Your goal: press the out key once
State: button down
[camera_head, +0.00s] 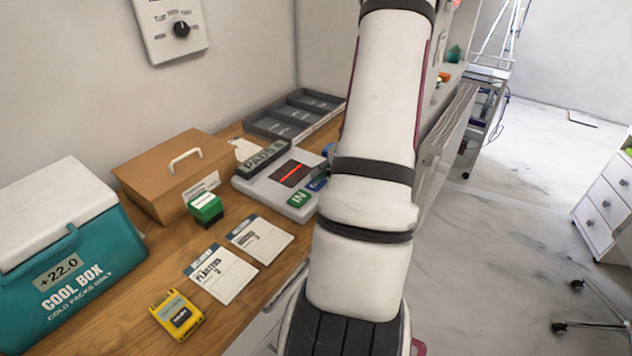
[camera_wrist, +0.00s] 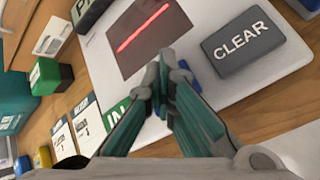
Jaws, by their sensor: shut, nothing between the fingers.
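The pale desk unit (camera_head: 262,190) has a dark window with a red line, a green IN key (camera_head: 299,198) and a blue key (camera_head: 317,184) beside it. The blue key is partly behind my arm and its label is unreadable; it fits the out key. In the wrist view, my gripper (camera_wrist: 166,68) is shut and empty over the unit, between the green IN key (camera_wrist: 117,112) and the grey CLEAR key (camera_wrist: 242,42). Bits of blue show around the fingers, which hide most of the blue key. I cannot tell whether they touch it. My arm hides the gripper in the head view.
Left of the unit are a green-and-white box (camera_head: 205,207), a brown case (camera_head: 172,171) and a teal cool box (camera_head: 70,262). Two cards (camera_head: 222,275) (camera_head: 260,240) and a yellow device (camera_head: 177,315) lie in front. A grey tray (camera_head: 262,125) stands behind. Floor is open at right.

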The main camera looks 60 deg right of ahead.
jog(key=shift+r+p, duration=0.65)
jog(key=shift+r, duration=0.3)
notch_tip(320, 180, up, 5)
jog(key=p, duration=0.3)
dwell(0.3)
dwell(0.8)
